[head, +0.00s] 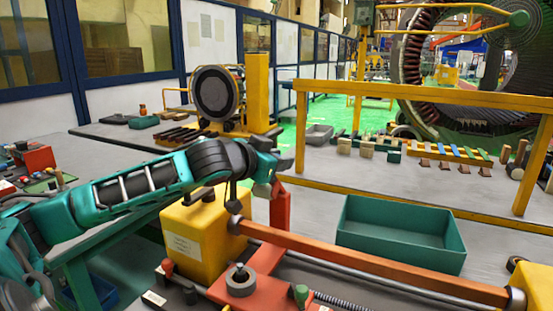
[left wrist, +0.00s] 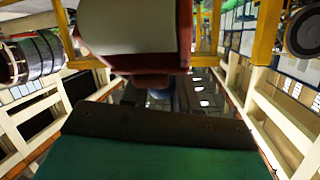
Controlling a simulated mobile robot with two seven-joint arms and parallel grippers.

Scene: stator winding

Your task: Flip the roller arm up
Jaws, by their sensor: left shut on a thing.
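The roller arm appears to be the red upright piece (head: 280,208) behind the near end of the long orange bar (head: 370,261). It stands close to upright. My left gripper (head: 274,172) is at its top end, shut on it; the fingers partly hide the contact. In the left wrist view, a red part with a pale rounded face (left wrist: 130,30) fills the top middle, just beyond a dark finger edge (left wrist: 160,122). My right gripper is not in view.
A yellow block (head: 196,243) stands left of the red piece. A red base plate (head: 245,285) with a round knob lies in front. An empty green bin (head: 400,250) sits behind the orange bar. A yellow rail (head: 420,95) crosses behind.

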